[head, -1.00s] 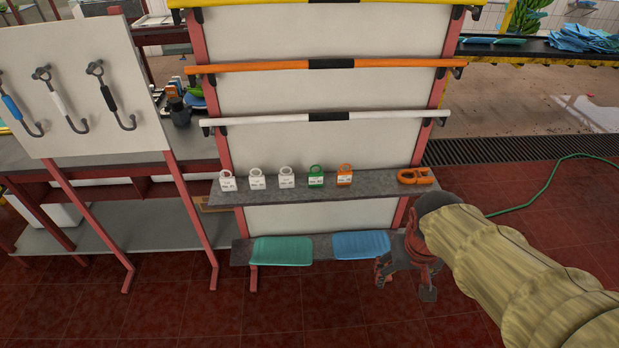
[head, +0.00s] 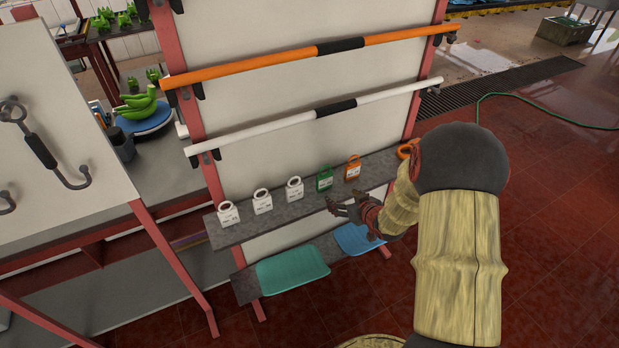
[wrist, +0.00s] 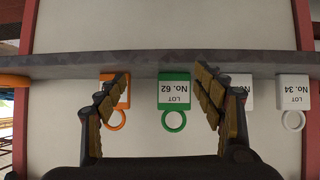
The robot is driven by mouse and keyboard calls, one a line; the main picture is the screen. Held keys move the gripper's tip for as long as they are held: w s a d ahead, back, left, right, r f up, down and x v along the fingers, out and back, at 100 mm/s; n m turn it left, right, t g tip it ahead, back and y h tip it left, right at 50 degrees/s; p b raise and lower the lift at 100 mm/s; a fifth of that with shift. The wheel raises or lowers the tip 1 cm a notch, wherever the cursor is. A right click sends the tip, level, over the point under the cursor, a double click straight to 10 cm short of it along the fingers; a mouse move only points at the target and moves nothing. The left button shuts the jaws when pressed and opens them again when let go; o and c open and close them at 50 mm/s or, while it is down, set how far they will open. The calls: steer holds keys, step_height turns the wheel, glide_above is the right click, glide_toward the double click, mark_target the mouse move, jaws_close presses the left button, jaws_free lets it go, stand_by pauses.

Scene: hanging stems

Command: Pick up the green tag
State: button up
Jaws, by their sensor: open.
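The green tag (head: 324,180) stands on the grey upper shelf (head: 240,234), between a white tag (head: 294,190) on its left and an orange tag (head: 352,168) on its right. In the wrist view the green tag (wrist: 174,92) appears upside down, reading "LOT No. 62", with its ring toward my gripper. My gripper (head: 338,204) is in front of the shelf, just below and right of the green tag. In the wrist view my gripper (wrist: 165,90) is open and empty, its fingers on either side of the green tag. Contact cannot be told.
In the wrist view the left finger overlaps the orange tag (wrist: 115,92) and the right finger overlaps a white tag. Below is a lower shelf with a teal pad (head: 292,270) and a blue pad (head: 357,239). A white bar (head: 285,125) runs above the tags.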

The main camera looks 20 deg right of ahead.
mark_target(326, 179)
steer(key=shift+t+y, duration=0.4)
steer(key=shift+t, duration=0.5)
steer(key=r, duration=0.1)
steer(key=w+a+r, duration=0.1)
steer(key=w+r, duration=0.1)
steer(key=r, duration=0.1)
steer(key=shift+w+a, duration=0.2)
steer(key=shift+a, duration=0.15)
steer(key=b+x, duration=0.1)
steer(key=x, duration=0.1)
steer(key=b+x, duration=0.1)
steer(key=x, duration=0.2)
steer(key=b+x, duration=0.1)
steer(key=x, duration=0.1)
steer(key=shift+w+a+r, duration=0.15)
steer(key=shift+w+a, duration=0.05)
steer(key=shift+w, duration=0.25)
steer(key=c, duration=0.3)
steer(key=c, duration=0.7)
steer(key=shift+r, duration=0.15)
